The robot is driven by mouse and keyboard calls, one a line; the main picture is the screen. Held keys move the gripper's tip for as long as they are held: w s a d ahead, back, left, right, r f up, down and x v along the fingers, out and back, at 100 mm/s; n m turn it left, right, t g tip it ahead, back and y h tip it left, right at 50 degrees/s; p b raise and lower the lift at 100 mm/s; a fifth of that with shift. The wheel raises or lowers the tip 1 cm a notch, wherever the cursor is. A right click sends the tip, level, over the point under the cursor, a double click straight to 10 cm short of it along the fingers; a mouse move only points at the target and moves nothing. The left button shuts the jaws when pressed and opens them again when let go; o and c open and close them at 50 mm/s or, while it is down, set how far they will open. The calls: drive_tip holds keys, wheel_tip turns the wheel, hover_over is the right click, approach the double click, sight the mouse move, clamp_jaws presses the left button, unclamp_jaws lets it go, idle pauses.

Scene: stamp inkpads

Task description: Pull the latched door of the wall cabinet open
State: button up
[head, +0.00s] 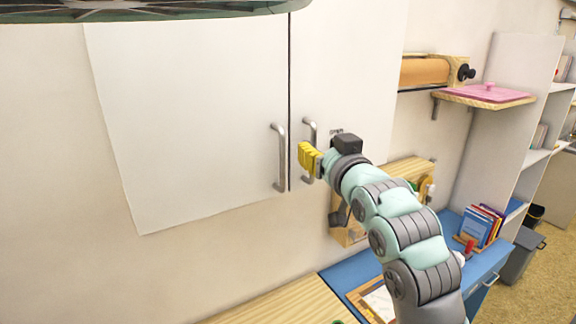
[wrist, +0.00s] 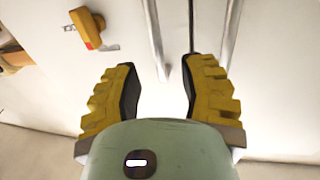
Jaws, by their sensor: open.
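The white wall cabinet has a left door (head: 190,110) and a right door (head: 345,70), both looking shut with a thin dark gap between them. The left door's bar handle (head: 279,157) and the right door's bar handle (head: 310,132) stand beside the gap. My gripper (head: 308,157) is open at the right door's handle. In the wrist view, the lower end of that handle (wrist: 154,38) shows between my gripper's fingers (wrist: 160,68); contact is unclear. The other handle (wrist: 231,32) is beyond the right finger. A yellow latch (wrist: 88,28) with a red mark sits on the door face; its state is unclear.
A roll holder (head: 425,70) and a shelf with a pink item (head: 485,94) are to the right. Below are a blue desk (head: 485,265) with books (head: 480,226) and a wooden worktop (head: 285,303). The space left of my arm is clear.

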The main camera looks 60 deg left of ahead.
sight(315, 142)
drive_tip(key=shift+p+x, duration=1.6)
drive_tip(key=shift+x, duration=0.55)
drive_tip(key=shift+r, duration=0.1)
drive_tip(key=shift+c, duration=0.2)
clamp_jaws()
